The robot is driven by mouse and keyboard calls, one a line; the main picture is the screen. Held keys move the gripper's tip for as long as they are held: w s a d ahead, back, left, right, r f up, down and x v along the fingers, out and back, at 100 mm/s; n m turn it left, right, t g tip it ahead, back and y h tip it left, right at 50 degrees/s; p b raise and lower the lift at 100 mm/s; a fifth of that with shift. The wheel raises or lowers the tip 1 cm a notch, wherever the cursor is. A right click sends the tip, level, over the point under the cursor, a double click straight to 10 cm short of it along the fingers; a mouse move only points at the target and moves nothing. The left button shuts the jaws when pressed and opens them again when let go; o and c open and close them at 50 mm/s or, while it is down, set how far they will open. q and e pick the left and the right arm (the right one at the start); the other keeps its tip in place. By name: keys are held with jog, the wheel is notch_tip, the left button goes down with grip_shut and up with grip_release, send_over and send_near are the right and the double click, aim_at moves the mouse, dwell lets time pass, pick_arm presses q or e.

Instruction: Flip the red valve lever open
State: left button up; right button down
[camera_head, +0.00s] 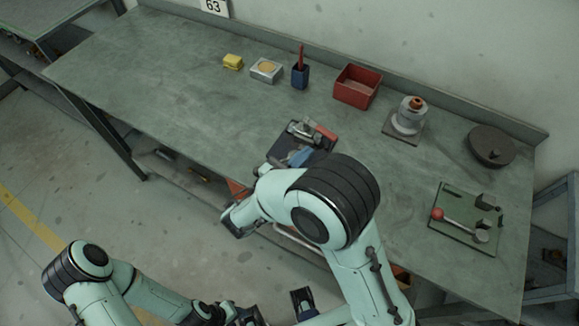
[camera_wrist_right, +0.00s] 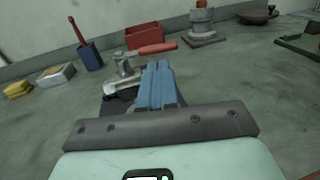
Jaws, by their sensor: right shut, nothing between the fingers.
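The valve (camera_head: 300,129) is a metal body on a dark base near the bench's front edge. Its red lever (camera_head: 325,132) lies to its right in the head view. In the right wrist view the red lever (camera_wrist_right: 157,48) extends right from the metal valve (camera_wrist_right: 124,72), roughly level. My right gripper (camera_head: 300,157) is shut and empty. Its blue fingers (camera_wrist_right: 158,80) point toward the valve, just in front of it; contact cannot be told. My right arm hides part of the base. My left arm is low in the head view; its fingers cannot be made out clearly.
Along the back stand a yellow block (camera_head: 233,62), a pale box (camera_head: 266,70), a blue holder (camera_head: 300,76), a red bin (camera_head: 357,86), a grey fixture (camera_head: 407,119) and a dark disc (camera_head: 491,146). A green plate (camera_head: 463,232) with a red-knobbed lever lies right. The bench's left is clear.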

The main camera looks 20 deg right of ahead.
aim_at(327, 137)
jog(key=shift+x, duration=2.75)
jog(key=shift+r, duration=0.1)
jog(key=shift+d+r+n+t+y+p, duration=0.1)
jog(key=shift+d+n+t+y+p, duration=0.5)
jog(key=shift+t, duration=0.4)
jog(key=shift+d, duration=0.2)
jog(key=shift+w+d, duration=0.1)
